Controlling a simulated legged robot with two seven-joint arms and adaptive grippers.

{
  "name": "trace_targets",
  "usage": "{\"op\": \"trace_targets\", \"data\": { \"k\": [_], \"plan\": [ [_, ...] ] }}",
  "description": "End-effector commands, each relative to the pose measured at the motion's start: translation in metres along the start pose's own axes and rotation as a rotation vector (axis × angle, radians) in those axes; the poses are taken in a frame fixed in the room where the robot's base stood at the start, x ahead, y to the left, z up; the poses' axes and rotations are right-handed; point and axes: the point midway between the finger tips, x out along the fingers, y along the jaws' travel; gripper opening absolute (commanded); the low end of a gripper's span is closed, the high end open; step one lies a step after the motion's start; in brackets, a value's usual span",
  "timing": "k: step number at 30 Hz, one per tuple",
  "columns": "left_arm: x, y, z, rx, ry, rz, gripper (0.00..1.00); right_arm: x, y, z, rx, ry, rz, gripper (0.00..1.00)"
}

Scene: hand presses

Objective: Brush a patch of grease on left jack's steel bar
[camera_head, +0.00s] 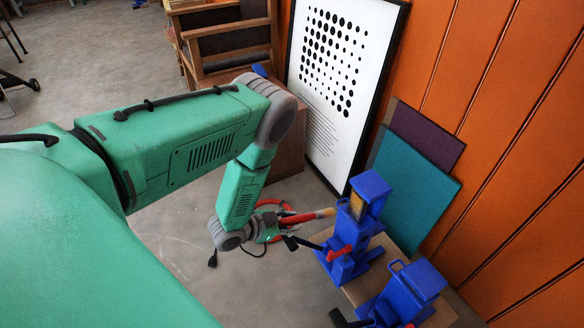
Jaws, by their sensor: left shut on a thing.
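The left jack (349,250) is blue and stands upright near the left end of a tan board. A yellow-brown patch (357,207) shows on its upper front, below the blue head; I cannot tell whether this is grease or the bar itself. My left gripper (282,222) is to the left of this jack, shut on a brush (301,217) with a red-orange handle. The brush's pale tip points right, towards the jack's upper part, and looks close to it; contact cannot be told. My right gripper is out of view.
A second blue jack (408,292) stands nearer on the tan board (399,238). A framed dot poster (331,112), a teal panel (412,190) and a purple panel (427,138) lean by the orange wall. A wooden chair (230,38) is behind. Grey floor lies open at left.

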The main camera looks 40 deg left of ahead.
Motion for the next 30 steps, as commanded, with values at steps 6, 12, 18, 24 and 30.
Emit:
{"op": "trace_targets", "data": {
  "k": [6, 12, 18, 24, 30],
  "plan": [
    [0.024, -0.002, -0.013, 0.001, 0.005, 0.000, 0.00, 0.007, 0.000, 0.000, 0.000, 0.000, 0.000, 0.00],
    [0.039, -0.003, -0.020, 0.001, 0.005, -0.001, 0.00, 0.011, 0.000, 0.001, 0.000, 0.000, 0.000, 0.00],
    [0.045, -0.003, -0.024, 0.000, 0.004, -0.002, 0.00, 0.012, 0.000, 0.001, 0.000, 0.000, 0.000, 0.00],
    [0.045, -0.003, -0.024, 0.000, 0.004, -0.002, 0.00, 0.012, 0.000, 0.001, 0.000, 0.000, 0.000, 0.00],
    [0.045, -0.003, -0.024, 0.000, 0.004, -0.002, 0.00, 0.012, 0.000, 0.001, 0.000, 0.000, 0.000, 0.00]
  ]
}}
